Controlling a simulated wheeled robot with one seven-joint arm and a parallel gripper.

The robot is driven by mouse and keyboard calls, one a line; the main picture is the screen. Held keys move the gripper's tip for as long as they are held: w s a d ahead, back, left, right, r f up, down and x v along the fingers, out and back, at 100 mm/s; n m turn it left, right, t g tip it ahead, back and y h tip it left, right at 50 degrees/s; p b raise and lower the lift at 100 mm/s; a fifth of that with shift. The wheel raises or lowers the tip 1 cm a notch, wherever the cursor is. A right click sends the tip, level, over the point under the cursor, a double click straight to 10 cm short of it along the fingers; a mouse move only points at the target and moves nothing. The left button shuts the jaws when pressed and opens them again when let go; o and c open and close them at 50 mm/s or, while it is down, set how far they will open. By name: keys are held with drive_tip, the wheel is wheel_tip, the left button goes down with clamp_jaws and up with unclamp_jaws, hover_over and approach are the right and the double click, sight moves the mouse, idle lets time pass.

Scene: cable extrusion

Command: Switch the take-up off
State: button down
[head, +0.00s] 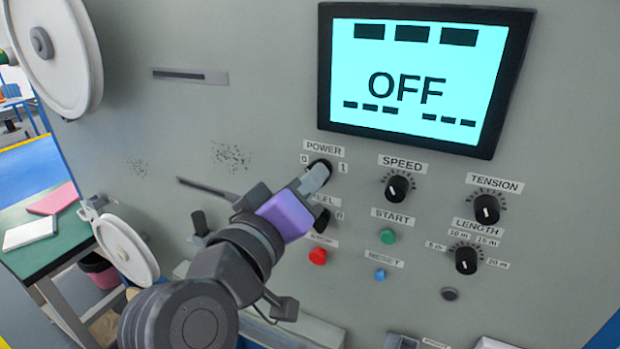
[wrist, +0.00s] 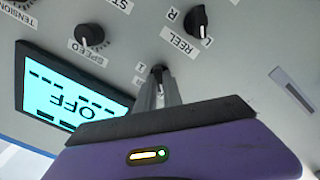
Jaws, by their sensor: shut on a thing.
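The take-up's grey panel (head: 250,100) fills most of the head view. Its screen (head: 415,85) reads OFF, and it also shows in the wrist view (wrist: 65,95). The POWER knob (head: 319,163), black, sits below the screen's lower left under a label with 0 and 1. My gripper (head: 318,177) is shut on this knob, its fingers angled up to it from the lower left. In the wrist view the fingers (wrist: 158,90) meet at the knob (wrist: 158,71) and hide most of it, so I cannot tell exactly where it points.
Close by are the reel selector (head: 322,219), partly hidden by my gripper, a red button (head: 318,256), the green START button (head: 387,236) and the SPEED knob (head: 398,189). White reels (head: 125,250) stick out at the left. A green table (head: 40,245) stands beyond them.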

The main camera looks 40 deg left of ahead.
drive_tip(key=c, duration=1.5)
unclamp_jaws()
drive_tip(key=shift+s, duration=0.1)
drive_tip(key=b+v, duration=0.2)
drive_tip(key=v, duration=0.5)
drive_tip(key=shift+s, duration=0.35)
